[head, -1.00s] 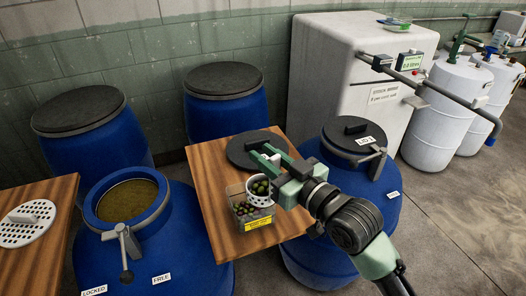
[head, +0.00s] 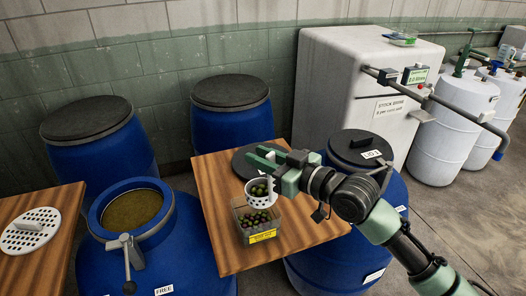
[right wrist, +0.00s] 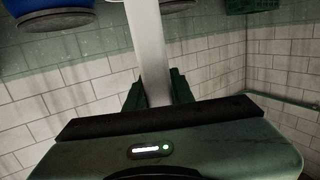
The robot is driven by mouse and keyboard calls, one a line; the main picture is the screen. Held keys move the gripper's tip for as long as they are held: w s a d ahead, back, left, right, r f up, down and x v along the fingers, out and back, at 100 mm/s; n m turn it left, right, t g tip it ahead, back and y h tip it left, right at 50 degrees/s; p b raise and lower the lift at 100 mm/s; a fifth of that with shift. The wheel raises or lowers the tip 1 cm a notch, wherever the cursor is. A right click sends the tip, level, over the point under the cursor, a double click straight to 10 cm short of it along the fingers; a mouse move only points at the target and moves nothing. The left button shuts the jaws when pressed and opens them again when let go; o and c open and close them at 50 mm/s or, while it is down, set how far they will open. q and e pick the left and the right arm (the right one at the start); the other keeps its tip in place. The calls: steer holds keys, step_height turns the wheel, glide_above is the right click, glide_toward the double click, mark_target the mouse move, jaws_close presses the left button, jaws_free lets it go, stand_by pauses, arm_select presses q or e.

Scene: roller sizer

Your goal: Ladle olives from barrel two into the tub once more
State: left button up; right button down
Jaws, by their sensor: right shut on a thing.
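My right gripper (head: 264,158) is shut on the upright handle of a white perforated ladle; the pale handle (right wrist: 148,50) stands between the fingers in the right wrist view. The ladle's cup (head: 256,198) holds olives and hangs just behind and above the clear tub (head: 240,236), overlapping its back rim in the picture. The tub has a yellow label and holds several green and dark olives. An open blue barrel (head: 172,238) with murky brine stands at the left; no number on it is readable. My left gripper is not in view.
A dark lid (head: 240,160) lies on the wooden table (head: 215,190) behind the tub. A lidded blue barrel (head: 335,262) stands right of it. A perforated white disc (head: 28,234) lies on the left table. Two closed barrels stand behind.

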steer(key=w+a+f+g+h, duration=0.7)
steer(key=a+f+g+h, duration=0.1)
steer(key=f+g+h, duration=0.2)
steer(key=shift+w+a+f+h, duration=0.15)
steer(key=shift+w+f+h, duration=0.2)
steer(key=shift+h, duration=0.05)
stand_by(4.3)
